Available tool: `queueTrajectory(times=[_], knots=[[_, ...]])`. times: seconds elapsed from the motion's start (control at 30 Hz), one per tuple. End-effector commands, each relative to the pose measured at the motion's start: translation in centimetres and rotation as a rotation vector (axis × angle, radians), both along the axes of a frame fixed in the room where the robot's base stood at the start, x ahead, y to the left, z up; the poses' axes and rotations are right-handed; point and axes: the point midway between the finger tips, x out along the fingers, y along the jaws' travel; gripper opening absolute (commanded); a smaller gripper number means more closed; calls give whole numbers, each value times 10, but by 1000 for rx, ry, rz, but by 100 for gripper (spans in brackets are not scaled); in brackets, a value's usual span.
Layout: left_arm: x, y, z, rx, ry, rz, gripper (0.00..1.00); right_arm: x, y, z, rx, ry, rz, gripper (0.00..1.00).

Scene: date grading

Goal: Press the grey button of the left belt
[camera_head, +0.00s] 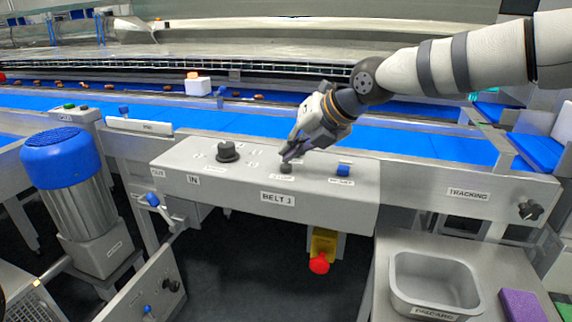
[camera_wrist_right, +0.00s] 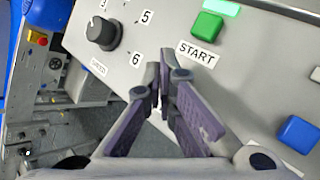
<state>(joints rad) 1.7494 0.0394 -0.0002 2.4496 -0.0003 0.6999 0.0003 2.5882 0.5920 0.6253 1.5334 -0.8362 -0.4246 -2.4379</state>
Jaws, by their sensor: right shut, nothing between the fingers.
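A grey control panel (camera_head: 330,195) labelled BELT 3 stands in front of the blue belt. In the right wrist view the shut fingers (camera_wrist_right: 163,85) lie between the dial (camera_wrist_right: 102,32) and the blue button (camera_wrist_right: 298,133); the grey button is not visible there. A green START button (camera_wrist_right: 207,27) shows there too. My left gripper is not in view.
A red stop knob (camera_head: 319,264) on a yellow box hangs below the panel. A blue-capped motor (camera_head: 62,155) stands at the left. A metal discard bin (camera_head: 436,262) and a purple block (camera_head: 522,305) are at the lower right. A white block (camera_head: 198,86) stands by the far belt.

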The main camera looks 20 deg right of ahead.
Motion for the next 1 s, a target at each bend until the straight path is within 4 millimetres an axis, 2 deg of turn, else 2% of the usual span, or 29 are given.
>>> queueTrajectory(times=[1.0], knots=[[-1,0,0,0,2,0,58,0,0,-11,-1,1,0,0]])
